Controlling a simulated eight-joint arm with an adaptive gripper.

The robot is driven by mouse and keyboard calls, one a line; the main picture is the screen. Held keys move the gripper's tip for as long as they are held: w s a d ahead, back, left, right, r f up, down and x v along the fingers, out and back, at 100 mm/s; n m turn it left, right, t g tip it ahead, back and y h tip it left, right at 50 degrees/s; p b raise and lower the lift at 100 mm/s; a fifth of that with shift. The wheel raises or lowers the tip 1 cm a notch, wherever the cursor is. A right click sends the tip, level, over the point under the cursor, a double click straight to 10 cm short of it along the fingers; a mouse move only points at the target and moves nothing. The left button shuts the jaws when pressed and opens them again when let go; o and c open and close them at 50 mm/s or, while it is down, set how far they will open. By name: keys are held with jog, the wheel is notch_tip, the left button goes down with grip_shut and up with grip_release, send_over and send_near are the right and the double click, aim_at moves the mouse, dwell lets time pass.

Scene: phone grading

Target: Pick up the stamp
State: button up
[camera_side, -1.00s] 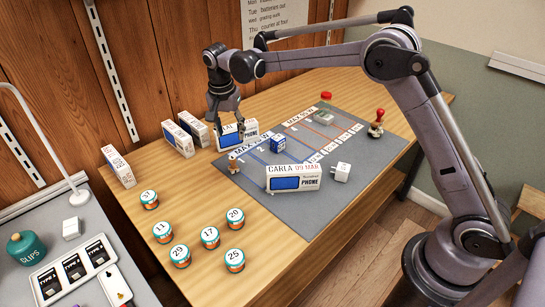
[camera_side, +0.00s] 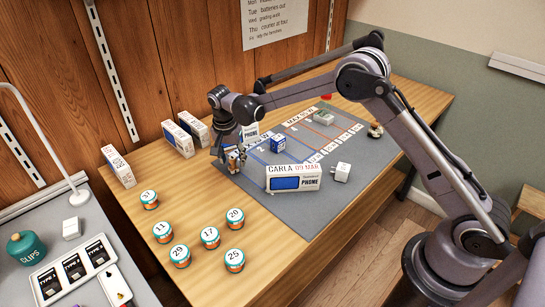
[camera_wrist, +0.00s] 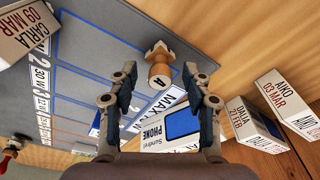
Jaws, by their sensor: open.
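A small wooden stamp-like piece marked "A" (camera_wrist: 160,75) stands on the grey mat (camera_wrist: 110,25) near its edge in the wrist view. My gripper (camera_wrist: 160,68) is open, with a fingertip on either side of this piece and gaps showing between them. In the side view my gripper (camera_side: 230,163) is low at the mat's left end and partly hides the piece.
A phone box (camera_wrist: 175,125) lies close behind the gripper. The CARLA box (camera_side: 293,178), a blue cube (camera_side: 277,144) and a white charger (camera_side: 341,172) are on the mat. More boxes (camera_side: 178,138) stand at the wall. Several numbered tins (camera_side: 210,237) stand on the table front.

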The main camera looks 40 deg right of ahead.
jog(key=shift+f, duration=0.25)
grip_shut()
jog(key=shift+r, duration=0.1)
